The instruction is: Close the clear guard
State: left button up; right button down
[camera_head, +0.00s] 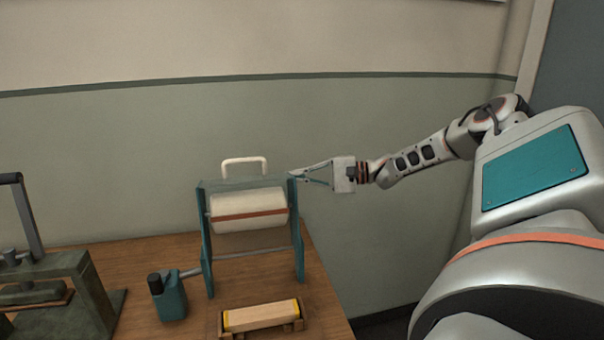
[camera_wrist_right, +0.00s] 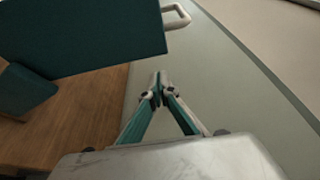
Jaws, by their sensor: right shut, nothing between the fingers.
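The clear guard (camera_head: 240,183) is a faint see-through sheet at the top of a teal-sided stand, above a white roller (camera_head: 248,208) with a red-brown stripe. Its cream handle (camera_head: 244,161) stands up at the top; the sheet's exact angle is hard to tell. The handle also shows at the top of the right wrist view (camera_wrist_right: 178,16). My right gripper (camera_head: 293,177) is shut and empty, its tips by the top of the stand's right side plate (camera_head: 298,230). In the wrist view its tips (camera_wrist_right: 158,82) appear apart from the teal plate (camera_wrist_right: 85,35). My left gripper is out of view.
A teal motor-like box (camera_head: 171,297) sits at the stand's lower left. A wooden block in a tray (camera_head: 227,334) lies in front. A dark green lever press (camera_head: 60,285) stands at the left. The wall is behind; the table (camera_head: 325,300) ends right of the stand.

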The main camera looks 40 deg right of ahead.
pick_arm(q)
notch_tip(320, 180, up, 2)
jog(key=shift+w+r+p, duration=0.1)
jog(key=shift+p, duration=0.6)
pick_arm(e)
jog(key=shift+s+a+r, duration=0.25)
jog(key=shift+s+a, duration=0.05)
jog(key=shift+s, duration=0.25)
jog(key=shift+s+a+r, duration=0.2)
jog(key=shift+s+a, duration=0.1)
jog(key=shift+s, duration=0.25)
